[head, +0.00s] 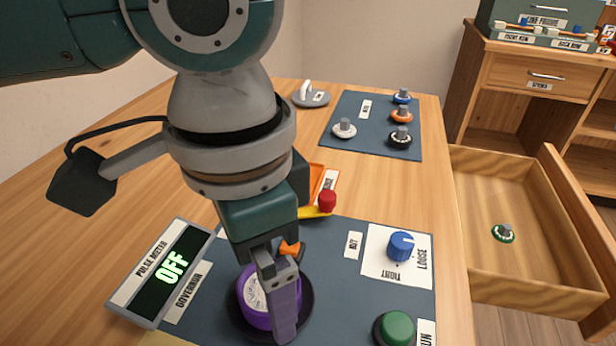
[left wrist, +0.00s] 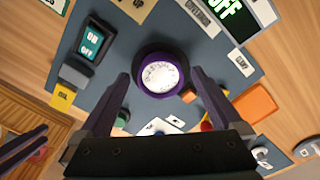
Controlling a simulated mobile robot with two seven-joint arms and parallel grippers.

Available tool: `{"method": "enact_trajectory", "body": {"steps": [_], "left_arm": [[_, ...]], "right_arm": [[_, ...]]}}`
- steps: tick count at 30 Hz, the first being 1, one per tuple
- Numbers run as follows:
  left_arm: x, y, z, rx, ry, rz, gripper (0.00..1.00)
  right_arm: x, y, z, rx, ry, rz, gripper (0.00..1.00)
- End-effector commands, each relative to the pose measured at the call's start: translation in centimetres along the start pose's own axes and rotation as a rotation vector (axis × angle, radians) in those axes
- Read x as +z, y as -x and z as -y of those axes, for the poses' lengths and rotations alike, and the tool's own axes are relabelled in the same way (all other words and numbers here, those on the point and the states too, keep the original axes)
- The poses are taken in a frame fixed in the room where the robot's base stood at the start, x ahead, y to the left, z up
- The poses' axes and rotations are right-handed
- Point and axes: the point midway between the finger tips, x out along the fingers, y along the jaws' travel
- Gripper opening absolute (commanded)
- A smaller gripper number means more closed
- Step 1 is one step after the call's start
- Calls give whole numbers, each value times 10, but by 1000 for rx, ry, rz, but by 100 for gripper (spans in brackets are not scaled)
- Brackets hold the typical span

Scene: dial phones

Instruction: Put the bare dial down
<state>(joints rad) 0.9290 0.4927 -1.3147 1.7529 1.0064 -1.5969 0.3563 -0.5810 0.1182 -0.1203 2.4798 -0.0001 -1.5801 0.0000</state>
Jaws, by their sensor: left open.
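The dial (head: 254,296) has a purple rim and a pale, finely marked face. It sits in or on a dark round base (head: 306,308) beside the GOVERNOR label; I cannot tell whether it is fully seated. In the left wrist view the dial (left wrist: 160,77) lies between and slightly beyond my open fingers, with the dark base around it. My left gripper (head: 281,318) comes down over the dial; its near finger hides part of the rim. Gaps show between dial and fingers in the wrist view. Dark purple fingers (left wrist: 20,147), probably my right gripper's, show at the wrist view's lower left.
The PULSE METER (head: 162,272) reads OFF. A blue knob (head: 402,246) and a green button (head: 397,328) stand to the right. A small orange part (head: 290,249) is close behind the gripper. A far mat (head: 372,104) holds several small knobs. An open drawer (head: 482,271) holds a green-rimmed knob.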

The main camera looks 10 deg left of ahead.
Motion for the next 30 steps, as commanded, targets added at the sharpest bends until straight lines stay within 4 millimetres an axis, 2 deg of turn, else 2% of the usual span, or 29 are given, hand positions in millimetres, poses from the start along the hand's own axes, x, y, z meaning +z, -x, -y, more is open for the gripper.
{"method": "enact_trajectory", "body": {"steps": [9,16,21,25,30], "left_arm": [[-1,70,1,-1,0,-4,100],[-1,109,0,1,1,-2,100],[0,119,0,1,1,0,100],[-2,116,-5,14,-7,-13,100],[-14,95,-41,97,-37,-136,100]], "right_arm": [[-7,22,-1,0,0,0,45],[-10,30,-1,0,0,0,45],[-10,32,-1,0,0,-1,45],[-10,32,-1,0,0,-1,45],[-10,31,-1,1,0,-1,45]]}}
